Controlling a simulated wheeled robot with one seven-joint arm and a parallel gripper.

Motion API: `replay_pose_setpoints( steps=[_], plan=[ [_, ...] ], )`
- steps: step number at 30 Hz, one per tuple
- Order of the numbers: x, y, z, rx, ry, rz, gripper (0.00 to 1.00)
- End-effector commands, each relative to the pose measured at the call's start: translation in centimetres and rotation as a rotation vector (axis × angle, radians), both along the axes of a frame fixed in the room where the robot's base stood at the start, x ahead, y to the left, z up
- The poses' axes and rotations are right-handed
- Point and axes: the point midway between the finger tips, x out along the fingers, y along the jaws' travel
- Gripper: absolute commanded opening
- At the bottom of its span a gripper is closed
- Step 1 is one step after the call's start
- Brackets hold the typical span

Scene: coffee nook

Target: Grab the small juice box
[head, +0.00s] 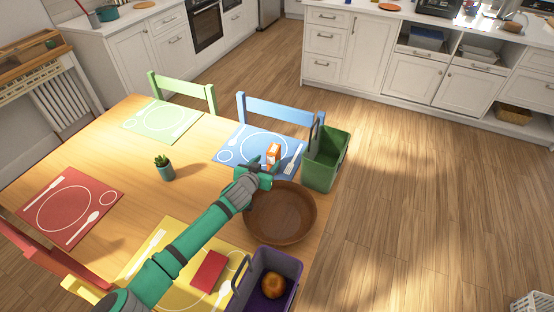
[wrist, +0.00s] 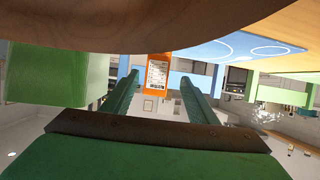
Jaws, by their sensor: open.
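The small juice box (head: 274,154) is orange and white and stands on the blue placemat (head: 236,146) near the table's right end. In the wrist view the juice box (wrist: 157,75) appears ahead, in the gap between my two fingers, upside down in that picture. My gripper (head: 262,172) is just on the near side of the box, beside the brown bowl's far rim. In the wrist view my gripper (wrist: 158,84) has its fingers apart with nothing held. How far the box is from the fingertips is hard to tell.
A brown bowl (head: 280,224) lies right below my gripper. A green bin (head: 333,163) stands right of the juice box; a purple bin (head: 284,262) holding an orange fruit (head: 273,286) is at the front. A blue chair (head: 283,109) stands behind. A small potted plant (head: 164,168) is left.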

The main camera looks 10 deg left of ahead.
Motion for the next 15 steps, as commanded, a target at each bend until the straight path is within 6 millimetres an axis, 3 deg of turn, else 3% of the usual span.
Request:
replay_pose_setpoints(
  steps=[15],
  plan=[
    [4.3,-1.3,-1.5,0.003,0.0,-0.002,0.53]
  ],
)
